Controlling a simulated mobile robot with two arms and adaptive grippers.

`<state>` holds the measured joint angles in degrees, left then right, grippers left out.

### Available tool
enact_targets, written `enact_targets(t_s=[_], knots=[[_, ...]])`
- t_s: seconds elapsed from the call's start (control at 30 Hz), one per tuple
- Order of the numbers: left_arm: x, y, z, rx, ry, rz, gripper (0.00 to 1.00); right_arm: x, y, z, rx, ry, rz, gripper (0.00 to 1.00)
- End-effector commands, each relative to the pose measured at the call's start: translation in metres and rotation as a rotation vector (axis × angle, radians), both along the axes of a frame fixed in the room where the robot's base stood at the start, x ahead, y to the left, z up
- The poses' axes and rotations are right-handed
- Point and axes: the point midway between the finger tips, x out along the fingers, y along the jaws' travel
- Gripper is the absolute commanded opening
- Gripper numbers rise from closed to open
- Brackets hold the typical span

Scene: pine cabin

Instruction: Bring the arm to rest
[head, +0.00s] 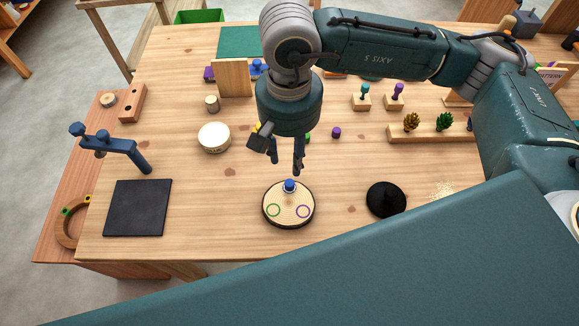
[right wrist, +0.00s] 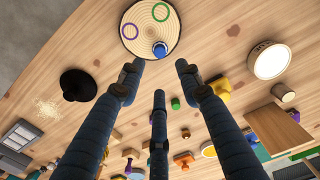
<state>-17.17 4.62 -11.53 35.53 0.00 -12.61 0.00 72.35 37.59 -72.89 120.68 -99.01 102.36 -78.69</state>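My right gripper (head: 286,165) hangs fingers down over the wooden table, just behind and above a round wood slice (head: 275,221). In the right wrist view its three fingers (right wrist: 160,75) are spread with nothing between them. A small blue piece (head: 289,185) stands upright at the slice's back edge, apart from the fingers. It also shows in the right wrist view (right wrist: 160,49). A green ring mark (head: 273,210) and a purple ring mark (head: 303,211) on the slice are empty. My left gripper is not in view.
A black round stand (head: 386,199) is right of the slice, a pale round disc (head: 214,137) at left. A dark square mat (head: 137,208) and blue stand (head: 112,146) are farther left. A rack with pinecone-like pieces (head: 430,134) is at right. Bare tabletop surrounds the slice.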

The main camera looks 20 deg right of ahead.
Motion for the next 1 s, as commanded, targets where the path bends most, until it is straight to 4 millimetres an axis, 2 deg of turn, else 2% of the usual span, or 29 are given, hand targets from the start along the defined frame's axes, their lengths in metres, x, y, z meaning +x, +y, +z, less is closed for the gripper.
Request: enact_targets(t_s=[0.2, 0.7, 0.77, 1.0], knots=[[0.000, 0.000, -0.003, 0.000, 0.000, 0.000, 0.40, 0.000, 0.000, 0.013, 0.000, 0.000, 0.002, 0.35], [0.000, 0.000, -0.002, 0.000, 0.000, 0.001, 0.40, 0.000, 0.000, 0.014, 0.000, 0.000, 0.001, 0.35], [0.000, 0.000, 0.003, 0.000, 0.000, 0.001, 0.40, 0.000, 0.000, 0.019, 0.000, 0.000, 0.001, 0.35], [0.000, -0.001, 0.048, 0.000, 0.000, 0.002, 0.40, 0.000, 0.000, 0.063, 0.000, 0.000, 0.001, 0.35]])
